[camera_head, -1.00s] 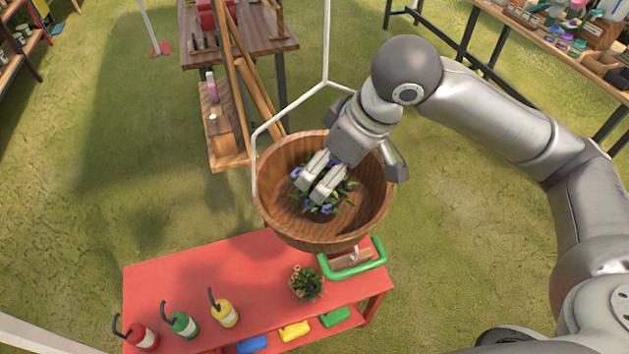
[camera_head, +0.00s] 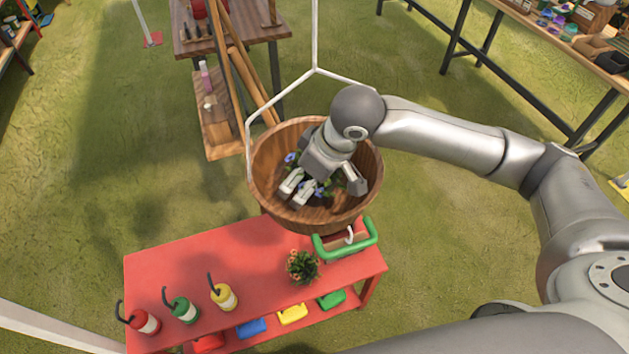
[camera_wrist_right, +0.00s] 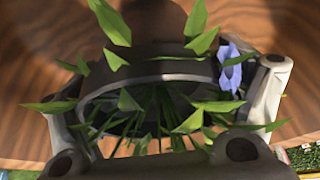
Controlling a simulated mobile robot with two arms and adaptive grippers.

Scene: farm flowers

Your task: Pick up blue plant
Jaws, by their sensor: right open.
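The blue plant (camera_head: 291,158) has green leaves and small blue flowers. It sits inside a brown wooden hanging bowl (camera_head: 264,170). My right gripper (camera_head: 297,194) is inside the bowl, low over the plant and partly covering it. In the right wrist view, the fingers (camera_wrist_right: 170,95) are open and apart, with the plant's green stems between them. A blue flower (camera_wrist_right: 229,66) shows beside the finger at the right. Whether the fingers touch the stems I cannot tell. My left gripper is not in view.
A red table (camera_head: 200,266) stands in front of the bowl, with a potted orange-flowered plant (camera_head: 301,267), a green-handled tool (camera_head: 346,244) and red, green and yellow bottles. White hanger rods (camera_head: 315,40) rise from the bowl. Open grass lies to the left.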

